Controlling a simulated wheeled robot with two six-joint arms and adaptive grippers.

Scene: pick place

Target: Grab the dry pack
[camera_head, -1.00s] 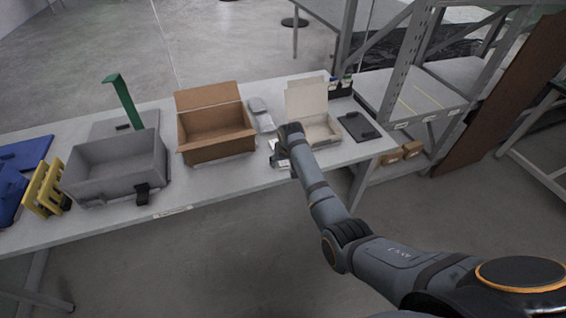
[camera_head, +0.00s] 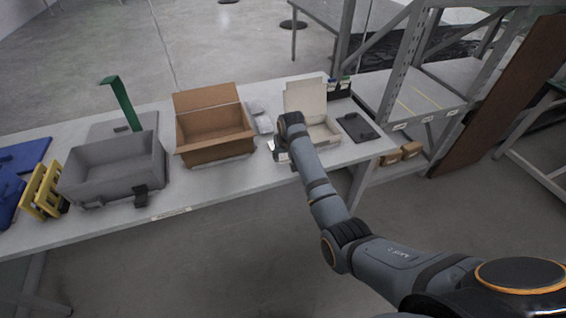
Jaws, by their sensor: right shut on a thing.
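My right gripper (camera_head: 277,154) is over the front right part of the table, in front of the open white box (camera_head: 324,132). It points down and is shut on a small pale thing (camera_head: 282,157), which looks like the dry pack. Only a little of that thing shows, as the fingers and wrist hide the rest. I cannot tell whether it still touches the table. My left gripper is not in view.
An open cardboard box (camera_head: 210,140) stands left of my gripper, with pale packets (camera_head: 264,124) beside it. A grey bin (camera_head: 112,170) and yellow rack (camera_head: 42,190) stand farther left. A dark flat tray (camera_head: 357,127) lies right of the white box. A metal shelf (camera_head: 415,100) stands right.

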